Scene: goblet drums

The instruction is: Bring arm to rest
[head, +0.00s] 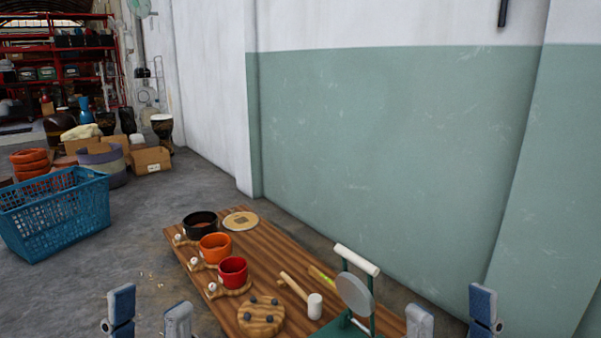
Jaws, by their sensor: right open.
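My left gripper (150,313) shows at the bottom left, off the left edge of the wooden table (204,288). Its two blue-grey fingers stand apart with nothing between them. My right gripper (450,314) shows at the bottom right, by the table's near right end. Its two fingers are also apart, and the gap is empty. Only the fingers of both grippers are in view; my arms are hidden below the frame. Neither gripper visibly touches anything.
The table holds black (200,224), orange (215,248) and red (232,271) pots, a mallet (314,305), a round wooden board (261,317) and a green stand (371,299) with a grey disc. A blue basket (55,214) stands left. A wall (390,150) rises behind.

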